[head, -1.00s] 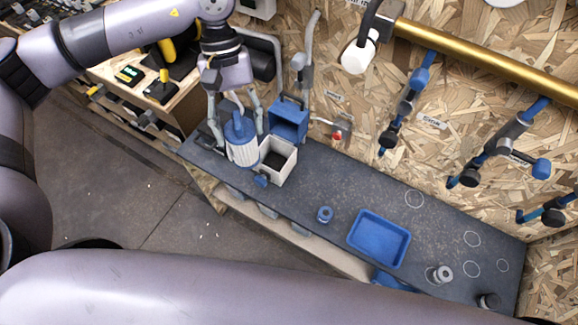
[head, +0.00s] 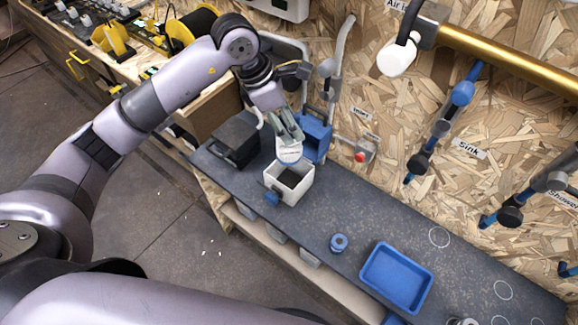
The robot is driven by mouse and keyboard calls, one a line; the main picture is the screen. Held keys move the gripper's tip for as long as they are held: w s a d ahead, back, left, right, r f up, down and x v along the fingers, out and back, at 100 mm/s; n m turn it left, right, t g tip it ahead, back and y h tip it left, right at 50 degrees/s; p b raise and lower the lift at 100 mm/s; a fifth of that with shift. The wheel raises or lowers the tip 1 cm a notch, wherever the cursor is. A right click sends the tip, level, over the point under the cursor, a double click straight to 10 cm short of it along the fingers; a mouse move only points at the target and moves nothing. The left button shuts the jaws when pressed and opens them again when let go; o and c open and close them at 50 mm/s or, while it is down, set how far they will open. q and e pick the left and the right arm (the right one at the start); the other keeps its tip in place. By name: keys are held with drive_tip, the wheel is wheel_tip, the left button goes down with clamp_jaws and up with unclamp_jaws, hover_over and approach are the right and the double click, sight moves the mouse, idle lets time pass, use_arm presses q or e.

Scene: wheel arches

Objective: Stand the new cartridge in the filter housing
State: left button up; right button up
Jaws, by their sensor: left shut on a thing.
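The filter housing (head: 304,187) is an open white square box with a dark inside and a blue fitting low on its front, standing on the dark bench. My left gripper (head: 287,136) points down just behind the housing's opening in the head view. It is shut on the new cartridge (head: 289,154), of which only a pale white end shows below the fingers. The cartridge appears upright, at the back rim of the housing; whether it touches the rim or hangs above it I cannot tell. The fingers hide the rest of it. My right gripper is not in view.
A blue open box (head: 316,137) stands close behind the housing, and a black box (head: 236,137) is to its left. A small blue ring part (head: 339,243) and a blue tray (head: 397,277) lie to the right. Valves and a brass pipe (head: 510,63) line the back wall.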

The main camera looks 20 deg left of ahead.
sight(289, 149)
use_arm(q)
wheel_tip(289, 149, down, 10)
drive_tip(key=shift+r+p, duration=0.15)
drive_tip(key=shift+p, duration=0.35)
wheel_tip(289, 149, down, 5)
drive_tip(key=shift+f, duration=0.1)
drive_tip(key=o, duration=1.2)
drive_tip(key=shift+f, duration=0.1)
drive_tip(key=shift+c, duration=0.2)
drive_tip(key=o, duration=0.5)
drive_tip(key=shift+c, duration=0.2)
